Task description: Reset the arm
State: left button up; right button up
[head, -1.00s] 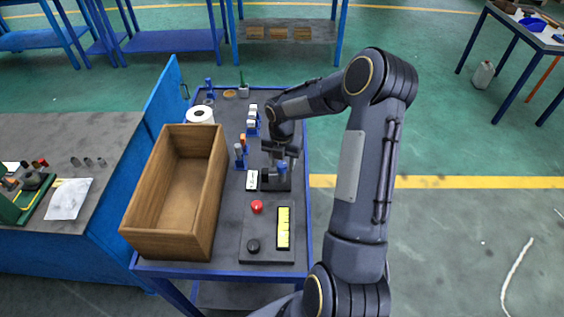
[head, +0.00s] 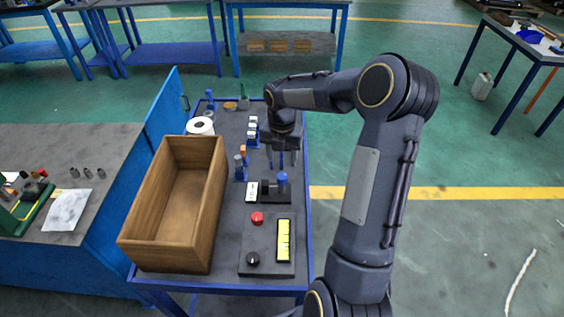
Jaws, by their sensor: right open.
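My right gripper (head: 282,160) is in the head view, pointing down over the right part of the narrow table, with its fingers apart. It is empty. It hangs behind and above a small dark device with a blue knob (head: 282,180), and a gap shows between them. My right arm arches in from the lower right, with its elbow high. My left gripper is not in view.
An open wooden box (head: 213,225) stands at the table's left. A panel with a red button (head: 257,218) and yellow display (head: 284,240) lies in front. A white tape roll (head: 200,126) and small blue stands (head: 241,167) are behind. Open floor lies right.

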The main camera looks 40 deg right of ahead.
dwell(0.5)
jog(key=shift+s+a+r, duration=0.1)
jog(key=shift+a+r, duration=0.1)
jog(key=shift+r, duration=0.2)
jog(key=s+a+r+m+t+y, duration=0.1)
jog(key=s+a+r+m+t, duration=0.1)
jog(key=s+a+r+m, duration=0.55)
jog(key=s+a+r+m+t+y, duration=0.1)
jog(key=s+a+r+m+t, duration=0.1)
jog(key=s+a+r+m, duration=0.5)
jog(key=s+a+f+m+t+y, duration=0.1)
jog(key=s+a+f+m, duration=0.3)
jog(key=s+m, duration=0.4)
jog(key=m, duration=0.4)
jog(key=shift+s+a+f+t+y, duration=0.15)
jog(key=shift+f+t+y, duration=0.15)
jog(key=shift+f+y, duration=0.1)
